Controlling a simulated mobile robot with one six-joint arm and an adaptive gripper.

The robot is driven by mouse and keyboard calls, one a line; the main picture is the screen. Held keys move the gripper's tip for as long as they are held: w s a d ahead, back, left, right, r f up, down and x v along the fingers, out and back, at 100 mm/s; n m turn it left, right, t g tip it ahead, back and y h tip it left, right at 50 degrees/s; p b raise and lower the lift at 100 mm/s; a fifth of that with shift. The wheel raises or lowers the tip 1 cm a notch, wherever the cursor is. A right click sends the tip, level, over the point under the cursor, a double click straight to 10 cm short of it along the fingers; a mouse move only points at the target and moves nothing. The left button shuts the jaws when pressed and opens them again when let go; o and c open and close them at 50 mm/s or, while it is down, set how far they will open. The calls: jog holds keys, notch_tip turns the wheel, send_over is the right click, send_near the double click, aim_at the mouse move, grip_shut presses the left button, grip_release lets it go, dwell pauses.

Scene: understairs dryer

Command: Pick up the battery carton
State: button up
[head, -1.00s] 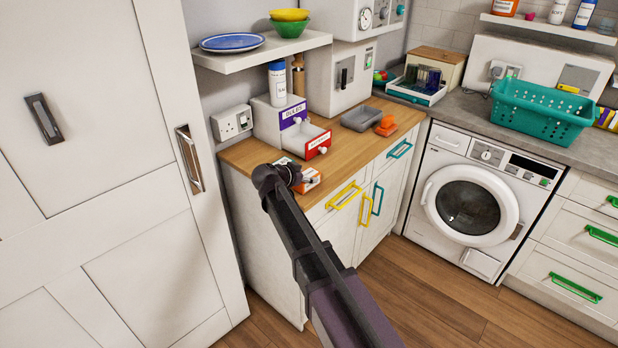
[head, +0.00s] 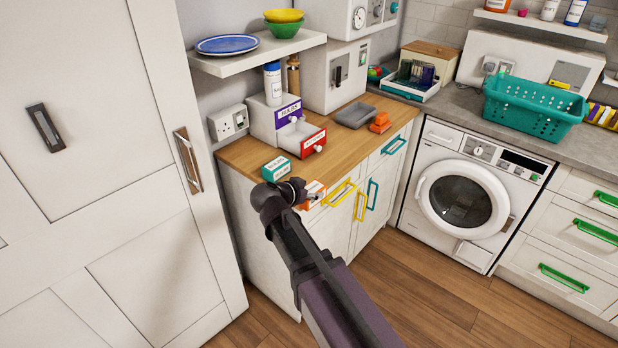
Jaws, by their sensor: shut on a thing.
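My gripper (head: 300,194) is in the head view, by the front edge of the wooden counter, left of the yellow handles. It is shut on a small orange-and-white carton (head: 315,189), which shows just past the jaws and is partly hidden by them. I take this as the battery carton; its print is too small to read. It overlaps the counter's front edge in the picture, and I cannot tell how high it is held. A teal-and-white carton (head: 277,169) stands on the counter just behind my gripper.
A drawer unit with a red-fronted open drawer (head: 312,143) stands behind the cartons. A grey tray (head: 355,115) and an orange object (head: 380,122) lie farther right. A shelf (head: 258,55) with bowls overhangs the back. Bare wooden counter (head: 240,152) shows at the left.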

jog(key=shift+s+d+r, duration=0.1)
jog(key=shift+s+d, duration=0.15)
jog(key=shift+s, duration=0.6)
jog(key=shift+s+d+r, duration=0.1)
jog(key=shift+s+d, duration=0.15)
jog(key=shift+s, duration=0.6)
